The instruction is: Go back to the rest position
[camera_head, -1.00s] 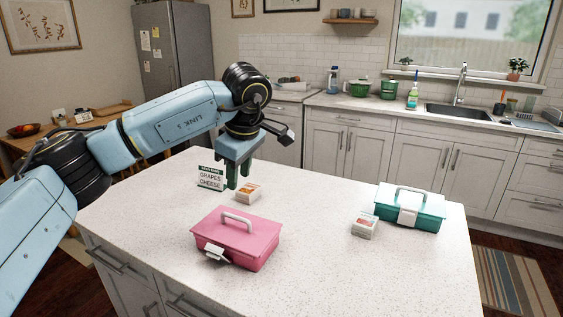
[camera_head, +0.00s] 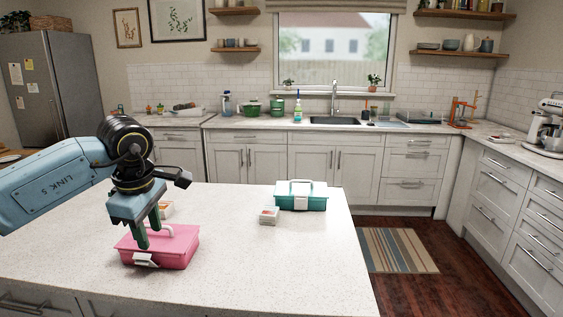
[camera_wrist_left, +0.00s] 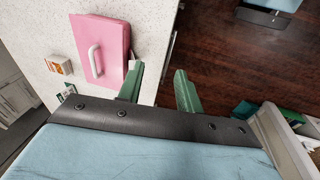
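My left gripper (camera_head: 147,232) is empty, its two green fingers apart. In the head view it overlaps the pink lunch box (camera_head: 181,252), which stands closed on the island counter with its handle up. In the left wrist view the open fingers (camera_wrist_left: 157,88) point past the counter edge over the floor. The pink box (camera_wrist_left: 103,38) lies beside them there, apart from the fingers. My right gripper is in neither view.
A teal lunch box (camera_head: 312,203) and a small white carton (camera_head: 269,217) stand on the island counter (camera_head: 290,265). Another carton (camera_head: 166,210) is partly hidden behind my gripper. A striped rug (camera_head: 398,250) lies on the open floor to the right.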

